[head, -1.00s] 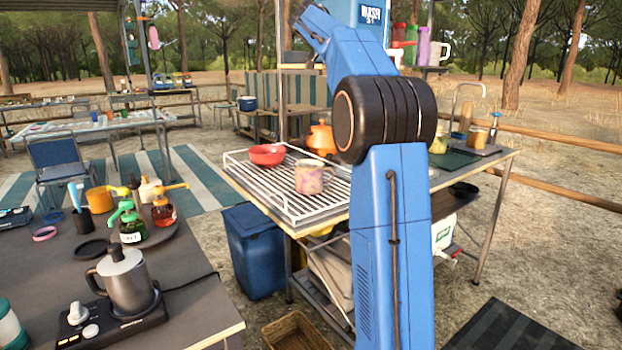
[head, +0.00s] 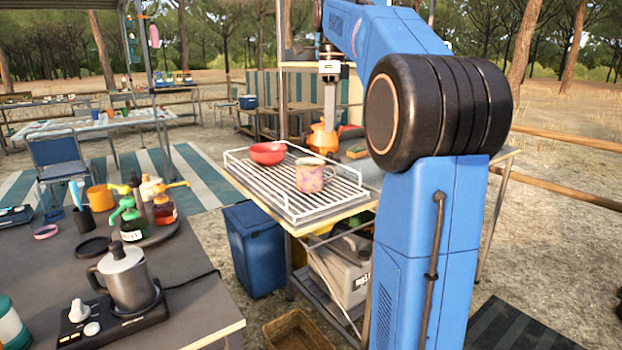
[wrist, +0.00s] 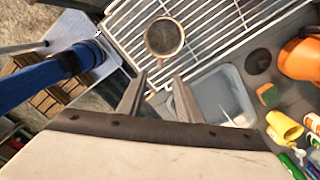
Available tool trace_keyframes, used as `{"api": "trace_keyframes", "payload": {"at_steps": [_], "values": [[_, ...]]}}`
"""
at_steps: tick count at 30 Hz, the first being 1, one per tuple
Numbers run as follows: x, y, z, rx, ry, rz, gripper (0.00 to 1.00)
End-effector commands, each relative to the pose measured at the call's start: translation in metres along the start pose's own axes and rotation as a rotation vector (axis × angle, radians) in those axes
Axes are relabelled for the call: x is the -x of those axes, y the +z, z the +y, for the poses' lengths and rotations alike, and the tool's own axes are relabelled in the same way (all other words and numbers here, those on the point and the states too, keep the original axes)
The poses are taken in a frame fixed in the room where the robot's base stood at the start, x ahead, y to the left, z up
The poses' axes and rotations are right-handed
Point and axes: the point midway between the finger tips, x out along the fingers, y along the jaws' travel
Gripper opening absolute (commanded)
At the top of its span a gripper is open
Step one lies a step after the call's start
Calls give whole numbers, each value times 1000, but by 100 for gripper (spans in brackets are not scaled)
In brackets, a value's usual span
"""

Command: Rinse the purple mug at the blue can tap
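The mug (head: 310,178), pale purple with orange-brown patches, stands upright on the white wire rack (head: 292,222), its handle to the right. In the wrist view the mug (wrist: 164,37) is seen from above, its opening dark inside. My gripper (head: 329,122) points down behind the mug in the head view. In the wrist view my gripper (wrist: 160,76) is open and empty, with the mug just beyond its fingertips, apart from them. A grey basin (wrist: 222,97) lies to the right of the fingers. The blue can tap is not visible; my arm covers that area.
A red bowl (head: 268,153) sits on the rack, left of the mug. An orange kettle (head: 322,139) stands behind. A sponge (wrist: 268,95), a yellow cup (wrist: 285,127) and bottles lie right of the basin. A blue bin (head: 257,250) stands below the rack.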

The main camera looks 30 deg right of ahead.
Motion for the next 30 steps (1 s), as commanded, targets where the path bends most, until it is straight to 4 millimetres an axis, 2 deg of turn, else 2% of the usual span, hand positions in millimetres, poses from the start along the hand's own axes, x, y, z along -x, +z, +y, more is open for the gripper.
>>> {"api": "trace_keyframes", "payload": {"at_steps": [6, 12, 22, 30], "values": [[-40, -1, 1, 0, 2, 2, 32], [-70, -1, 0, 0, 0, 1, 32], [-92, -1, -1, 0, -1, 1, 32], [-128, -3, -1, 1, 0, 2, 32]]}}
